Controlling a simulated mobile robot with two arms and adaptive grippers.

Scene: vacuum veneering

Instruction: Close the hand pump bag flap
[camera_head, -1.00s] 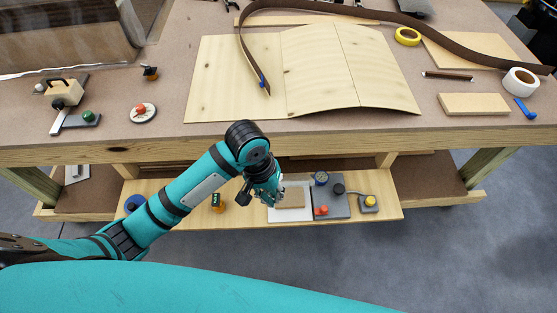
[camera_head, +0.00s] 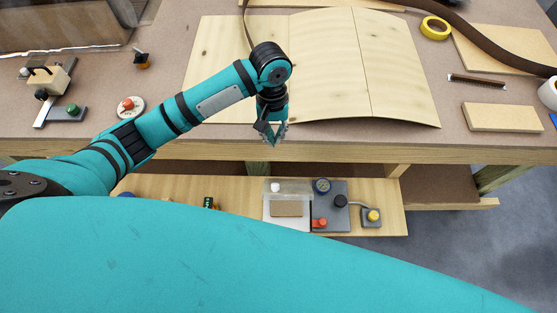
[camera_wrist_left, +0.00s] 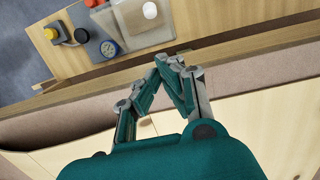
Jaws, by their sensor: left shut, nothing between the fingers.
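On the low shelf sits a small white bag tray (camera_head: 270,222) with a tan block (camera_head: 286,209) on it. A translucent flap (camera_head: 295,187) with a white knob (camera_head: 275,187) shows at its back edge; the flap looks raised, though its angle is hard to judge. It also shows in the left wrist view (camera_wrist_left: 150,37). Beside it a grey pump plate (camera_head: 330,211) carries a blue gauge (camera_head: 321,185), a black knob (camera_head: 340,200) and a red handle (camera_head: 319,223). My left gripper (camera_head: 272,141) is shut and empty at the bench's front edge, above and apart from the flap. It also shows in the left wrist view (camera_wrist_left: 172,62). My right gripper is not in view.
The bench edge (camera_head: 340,150) overhangs behind the shelf. A curved veneer panel (camera_head: 330,60) lies on the bench behind my gripper. A yellow-knobbed box (camera_head: 372,217) stands right of the pump. My teal body hides the shelf's front left.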

